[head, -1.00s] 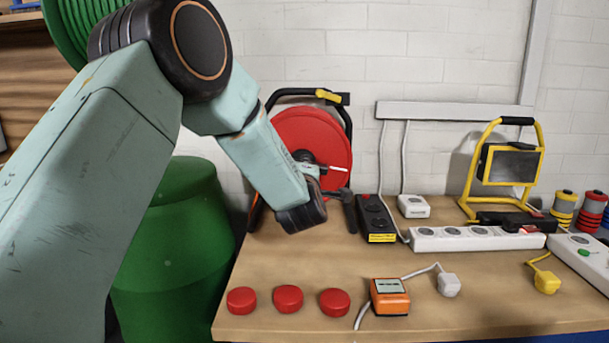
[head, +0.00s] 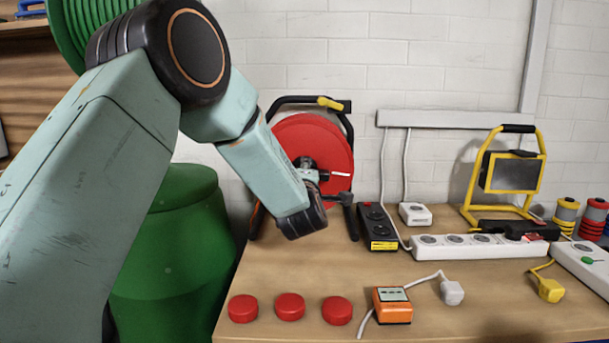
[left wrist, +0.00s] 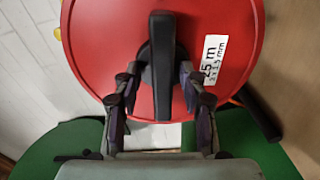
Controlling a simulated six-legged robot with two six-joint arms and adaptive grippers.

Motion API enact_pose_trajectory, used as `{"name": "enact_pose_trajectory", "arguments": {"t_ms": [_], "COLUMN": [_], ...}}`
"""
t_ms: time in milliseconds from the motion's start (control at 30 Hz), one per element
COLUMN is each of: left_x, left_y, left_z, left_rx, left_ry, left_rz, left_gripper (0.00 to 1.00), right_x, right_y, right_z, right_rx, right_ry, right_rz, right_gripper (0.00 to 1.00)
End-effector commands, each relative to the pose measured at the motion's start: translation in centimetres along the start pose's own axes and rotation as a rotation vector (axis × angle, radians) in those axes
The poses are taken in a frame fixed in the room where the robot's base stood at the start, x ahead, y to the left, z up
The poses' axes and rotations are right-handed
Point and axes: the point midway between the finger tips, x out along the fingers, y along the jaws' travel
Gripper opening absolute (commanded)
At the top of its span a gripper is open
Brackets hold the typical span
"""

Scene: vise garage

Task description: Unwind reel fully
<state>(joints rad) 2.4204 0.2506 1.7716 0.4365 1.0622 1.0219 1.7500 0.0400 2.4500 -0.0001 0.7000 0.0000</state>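The cable reel (head: 322,140) is a red drum in a black stand at the back left of the bench. In the left wrist view its red face (left wrist: 105,30) fills most of the picture, with a white "25 m" label (left wrist: 211,58). A black bar-shaped handle (left wrist: 162,60) stands out from the drum's centre. My left gripper (left wrist: 157,78) is open, its fingers on either side of this handle with small gaps showing. My right gripper is not in view.
Several red caps (head: 290,306) and an orange device (head: 392,305) lie along the front. A green barrel (head: 175,260) is beside the bench's left edge.

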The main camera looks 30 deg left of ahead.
Motion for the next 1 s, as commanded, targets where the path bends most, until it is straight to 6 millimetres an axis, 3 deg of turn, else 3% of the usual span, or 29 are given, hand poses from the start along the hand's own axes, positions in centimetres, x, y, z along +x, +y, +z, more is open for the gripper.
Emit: {"name": "enact_pose_trajectory", "arguments": {"t_ms": [367, 1000], "left_x": [-0.7, -10.9], "left_y": [-0.2, 0.0], "left_z": [0.2, 0.3], "left_rx": [0.004, 0.006], "left_ry": [-0.005, -0.005], "left_rz": [-0.004, -0.001], "left_gripper": [0.43, 0.43], "right_x": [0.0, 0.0], "right_y": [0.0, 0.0], "right_z": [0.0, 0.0], "right_rx": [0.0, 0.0], "right_ry": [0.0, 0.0], "right_rz": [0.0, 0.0], "right_gripper": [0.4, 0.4]}}
